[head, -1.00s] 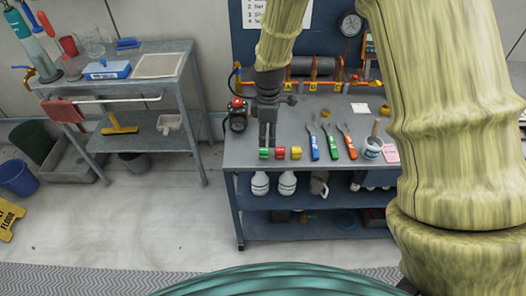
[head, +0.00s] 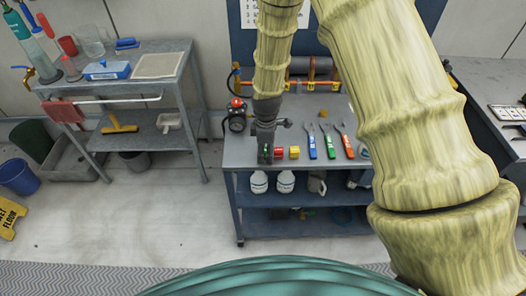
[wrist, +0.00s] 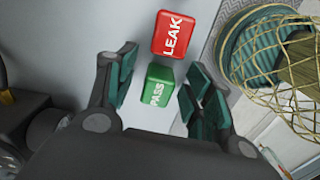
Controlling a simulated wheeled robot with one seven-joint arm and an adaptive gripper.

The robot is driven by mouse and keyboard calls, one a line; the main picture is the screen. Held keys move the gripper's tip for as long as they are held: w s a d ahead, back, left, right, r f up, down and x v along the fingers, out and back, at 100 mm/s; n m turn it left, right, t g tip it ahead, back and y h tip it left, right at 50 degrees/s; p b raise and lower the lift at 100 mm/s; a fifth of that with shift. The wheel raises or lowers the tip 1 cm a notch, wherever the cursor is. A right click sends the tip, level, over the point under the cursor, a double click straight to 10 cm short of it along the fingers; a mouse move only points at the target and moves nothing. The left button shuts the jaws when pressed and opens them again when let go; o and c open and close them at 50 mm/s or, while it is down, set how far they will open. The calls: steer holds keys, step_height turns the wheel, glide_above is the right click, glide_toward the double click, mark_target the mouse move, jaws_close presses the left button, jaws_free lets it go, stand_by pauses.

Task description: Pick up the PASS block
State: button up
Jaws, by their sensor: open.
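The green PASS block (wrist: 157,86) lies on the grey bench top near its front left edge. In the wrist view my gripper (wrist: 158,88) is open, with one finger on each side of the PASS block and a gap showing on both sides. In the head view my gripper (head: 265,158) is low over the bench's front left corner and mostly hides the green block. The red LEAK block (wrist: 172,34) lies just beyond the PASS block in the wrist view, and it also shows right of my gripper in the head view (head: 279,153).
A yellow block (head: 294,152) and several coloured-handled tools (head: 330,147) lie to the right on the bench (head: 240,150). A dark device with a red knob (head: 237,116) stands behind and left. White jugs (head: 285,182) stand on the shelf below.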

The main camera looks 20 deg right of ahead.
steer(key=shift+f, duration=0.3)
steer(key=c, duration=1.1)
steer(key=shift+r, duration=0.1)
